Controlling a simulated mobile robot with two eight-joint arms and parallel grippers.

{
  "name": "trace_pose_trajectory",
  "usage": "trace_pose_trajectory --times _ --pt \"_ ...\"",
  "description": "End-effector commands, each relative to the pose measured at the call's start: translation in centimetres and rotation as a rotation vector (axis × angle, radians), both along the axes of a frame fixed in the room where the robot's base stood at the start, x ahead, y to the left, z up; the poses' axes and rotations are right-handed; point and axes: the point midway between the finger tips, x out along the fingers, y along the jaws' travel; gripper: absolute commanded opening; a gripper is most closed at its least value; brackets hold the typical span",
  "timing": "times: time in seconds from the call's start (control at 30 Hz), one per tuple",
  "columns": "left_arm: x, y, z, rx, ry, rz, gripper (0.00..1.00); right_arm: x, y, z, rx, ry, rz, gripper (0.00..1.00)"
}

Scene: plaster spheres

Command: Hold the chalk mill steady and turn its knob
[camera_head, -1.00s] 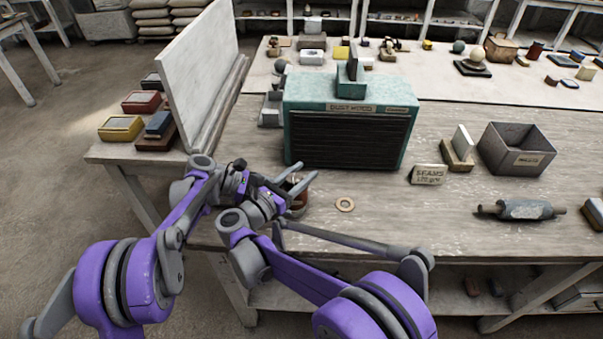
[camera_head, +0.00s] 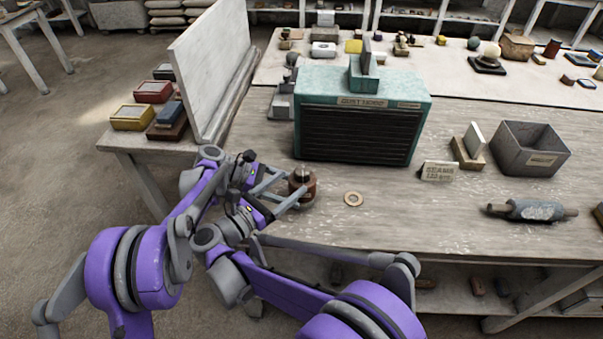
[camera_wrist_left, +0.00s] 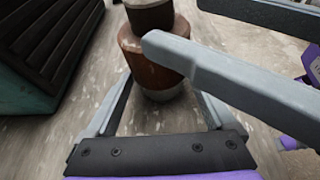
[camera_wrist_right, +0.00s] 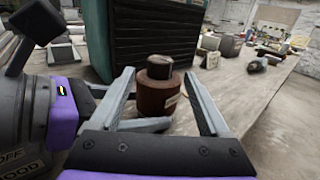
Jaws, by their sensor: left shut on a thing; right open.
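The chalk mill (camera_head: 303,190) stands upright near the table's front edge, a reddish-brown cylinder with a grey base and a dark knob (camera_wrist_right: 160,66) on top. In the left wrist view, my left gripper (camera_wrist_left: 160,90) is shut on the mill's lower part. My right gripper (camera_head: 294,181) is open beside the mill, its fingers spread. In the right wrist view the mill and knob show between and beyond its fingertips; I cannot tell whether they touch. In the head view my left fingers are mostly hidden by my right gripper.
A green dust hood (camera_head: 430,98) stands just behind the mill. A flat ring (camera_head: 353,199) lies to its right. Further right are a small sign (camera_head: 439,171), a grey bin (camera_head: 530,149) and a roller (camera_head: 532,210). A white upright board (camera_head: 210,70) stands at the left.

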Motion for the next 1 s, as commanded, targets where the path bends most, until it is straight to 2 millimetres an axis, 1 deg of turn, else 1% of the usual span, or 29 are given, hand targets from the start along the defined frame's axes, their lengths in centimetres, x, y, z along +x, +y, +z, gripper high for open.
trace_pose_trajectory --times 0.03,0.1,0.2,0.33,0.57,0.67,0.83,1.0 --pt "0.0 0.0 0.0 -0.001 0.000 0.000 0.40 -0.7 0.6 0.0 0.000 0.000 0.002 0.80" --pt "0.0 0.0 0.0 -0.001 0.000 0.000 0.40 -1.5 1.3 0.0 0.000 0.000 0.002 0.80" --pt "0.0 0.0 0.0 -0.001 0.000 0.000 0.40 -2.1 1.8 0.0 0.000 0.000 0.001 0.80" --pt "0.0 0.0 0.0 -0.001 0.000 0.000 0.40 -2.5 2.0 0.0 -0.001 0.001 0.000 0.80" --pt "0.0 0.0 0.0 -0.001 0.000 0.000 0.40 -2.5 2.0 0.0 -0.001 0.001 -0.001 0.79" --pt "0.0 0.0 0.0 -0.001 0.000 0.000 0.40 -2.6 1.7 0.0 0.000 0.000 0.019 0.79" --pt "0.0 0.0 0.0 -0.001 0.000 0.000 0.40 -3.0 0.4 0.1 0.006 0.000 0.155 0.79" --pt "0.0 0.0 0.0 -0.001 0.000 0.000 0.40 -3.8 -0.4 0.0 0.010 0.003 0.283 0.79"
